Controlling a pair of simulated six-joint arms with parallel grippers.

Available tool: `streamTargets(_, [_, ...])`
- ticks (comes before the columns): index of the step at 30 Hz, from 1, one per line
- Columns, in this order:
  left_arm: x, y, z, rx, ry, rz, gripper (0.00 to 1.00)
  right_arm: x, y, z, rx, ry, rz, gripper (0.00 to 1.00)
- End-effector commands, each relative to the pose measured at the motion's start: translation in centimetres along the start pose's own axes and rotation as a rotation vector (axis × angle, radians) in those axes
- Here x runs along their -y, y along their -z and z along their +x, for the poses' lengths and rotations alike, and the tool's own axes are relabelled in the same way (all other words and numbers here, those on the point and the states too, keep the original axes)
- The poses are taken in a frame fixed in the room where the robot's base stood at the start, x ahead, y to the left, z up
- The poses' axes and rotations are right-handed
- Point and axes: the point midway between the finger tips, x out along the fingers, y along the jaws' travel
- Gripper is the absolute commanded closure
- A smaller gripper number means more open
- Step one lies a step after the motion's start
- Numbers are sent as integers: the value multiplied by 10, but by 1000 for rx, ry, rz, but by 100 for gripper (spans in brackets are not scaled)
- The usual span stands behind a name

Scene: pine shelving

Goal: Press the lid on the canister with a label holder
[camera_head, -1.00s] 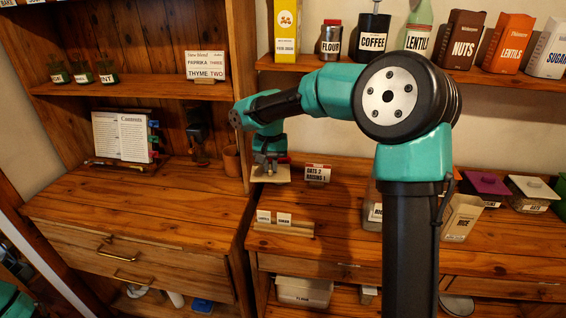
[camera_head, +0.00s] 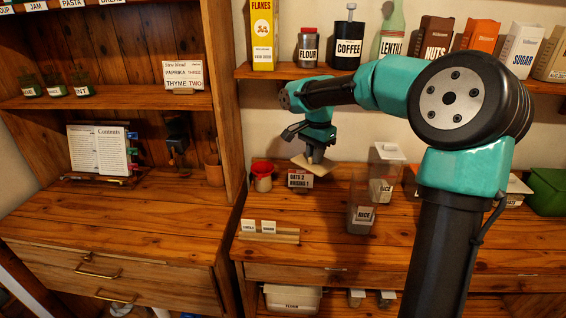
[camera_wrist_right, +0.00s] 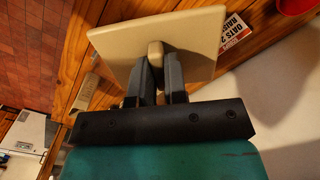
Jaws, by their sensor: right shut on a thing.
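My right gripper (camera_head: 313,152) is shut on the knob of a square cream lid (camera_head: 314,164). The lid is tilted in the air above the counter, just over the OATS 2 RAISINS 1 card. In the right wrist view the fingers (camera_wrist_right: 157,84) pinch the knob and the lid (camera_wrist_right: 190,45) spreads out beyond them. A clear, open-topped canister (camera_head: 361,216) with a RICE label stands on the counter, right of the lid and apart from it. Whether its label sits in a holder is too small to tell. My left gripper is out of view.
A lidded RICE canister (camera_head: 386,172) stands behind the open one. The OATS 2 card (camera_head: 299,180) and a red-topped pot (camera_head: 262,175) stand left of it. A wooden rack (camera_head: 269,234) holds small labels near the front. The counter between rack and canister is clear.

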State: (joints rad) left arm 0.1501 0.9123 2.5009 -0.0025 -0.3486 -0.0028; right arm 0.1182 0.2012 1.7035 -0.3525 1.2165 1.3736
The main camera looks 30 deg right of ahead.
Motion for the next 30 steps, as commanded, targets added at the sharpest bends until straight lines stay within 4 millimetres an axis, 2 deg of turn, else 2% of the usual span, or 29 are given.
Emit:
streamTargets(1, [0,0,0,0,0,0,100,-14,17,-5,-2,2,104,100])
streamTargets(6, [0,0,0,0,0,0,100,-59,63,-19,-7,3,452,100])
streamTargets(9, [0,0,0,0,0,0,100,-84,84,-26,-11,2,637,100])
streamTargets(13, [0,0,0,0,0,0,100,-108,102,-34,-15,4,810,100])
streamTargets(18, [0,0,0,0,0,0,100,-121,110,-38,-17,4,901,100])
streamTargets(30, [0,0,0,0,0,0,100,-120,109,-36,-17,4,902,100])
